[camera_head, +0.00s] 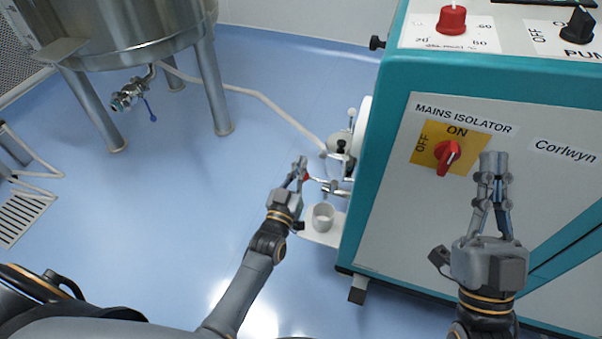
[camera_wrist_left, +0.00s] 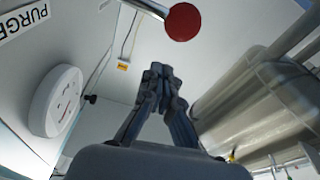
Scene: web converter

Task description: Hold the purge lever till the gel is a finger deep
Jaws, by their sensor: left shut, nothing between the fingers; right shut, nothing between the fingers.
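The purge lever has a red ball knob (camera_head: 307,177) on a metal rod at the side of the teal and white machine; the knob also shows in the left wrist view (camera_wrist_left: 182,22), near a PURGE label (camera_wrist_left: 22,20). My left gripper (camera_head: 300,164) is shut and empty beside the knob; I cannot tell whether it touches it. A pale cup (camera_head: 323,221) stands on a white shelf (camera_head: 321,238) below the metal valve (camera_head: 338,188). The gel depth inside it is too small to tell. My right gripper (camera_head: 493,160) is shut and empty in front of the machine.
The machine's front panel (camera_head: 400,209) carries a red mains isolator switch (camera_head: 447,157) left of my right gripper. A steel tank (camera_head: 115,35) on legs stands at the back left, with a hose (camera_head: 248,92) running toward the machine. The blue floor between is mostly clear.

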